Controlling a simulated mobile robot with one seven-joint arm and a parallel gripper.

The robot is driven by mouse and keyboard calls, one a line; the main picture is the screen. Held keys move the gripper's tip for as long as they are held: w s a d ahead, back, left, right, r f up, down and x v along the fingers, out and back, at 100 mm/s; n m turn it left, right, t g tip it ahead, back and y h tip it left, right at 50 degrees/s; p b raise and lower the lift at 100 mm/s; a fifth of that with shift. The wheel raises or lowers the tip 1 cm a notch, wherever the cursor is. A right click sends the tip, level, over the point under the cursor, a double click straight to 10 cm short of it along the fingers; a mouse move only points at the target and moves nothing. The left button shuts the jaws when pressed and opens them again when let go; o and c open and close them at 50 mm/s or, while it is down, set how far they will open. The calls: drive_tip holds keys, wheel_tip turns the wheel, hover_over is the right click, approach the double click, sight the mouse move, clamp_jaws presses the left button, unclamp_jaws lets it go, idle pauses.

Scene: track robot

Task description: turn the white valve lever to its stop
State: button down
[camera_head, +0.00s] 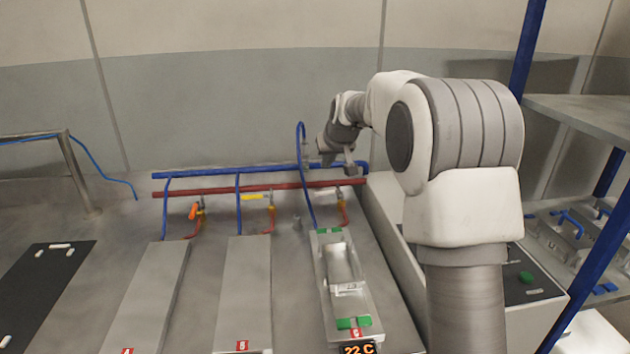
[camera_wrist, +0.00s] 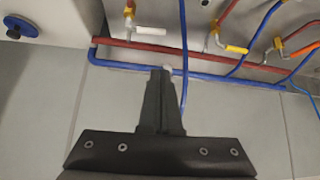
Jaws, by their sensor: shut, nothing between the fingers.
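The white valve lever (camera_head: 325,194) sits below the red pipe at the right-hand valve, above the right-hand tray. In the wrist view the white lever (camera_wrist: 148,32) points right from its brass valve. My gripper (camera_head: 340,161) is up by the blue and red pipes, above and slightly right of the lever. In the wrist view my gripper (camera_wrist: 162,73) has its fingers together and empty. Its tips appear apart from the lever, with the pipes between them in the picture.
A red pipe (camera_head: 235,190) and a blue pipe (camera_head: 205,173) run along the back. A yellow lever (camera_head: 252,197) and an orange lever (camera_head: 193,211) are to the left. A blue hose (camera_head: 301,160) loops beside my gripper. A blue-posted shelf (camera_head: 585,112) stands at right.

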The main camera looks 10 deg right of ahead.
drive_tip(key=x, duration=0.6)
drive_tip(key=w+r+x, duration=0.1)
drive_tip(key=x, duration=1.1)
drive_tip(key=shift+w+d+r+p, duration=0.15)
drive_tip(key=shift+w+d+p, duration=0.1)
drive_tip(key=shift+d+p, duration=0.15)
drive_tip(key=shift+s+d+f+b, duration=0.1)
drive_tip(key=shift+s+f+b, duration=0.1)
drive_tip(key=shift+s, duration=0.8)
drive_tip(key=shift+s+d+f+b, duration=0.1)
drive_tip(key=shift+s+d+b, duration=0.1)
drive_tip(key=shift+s, duration=0.8)
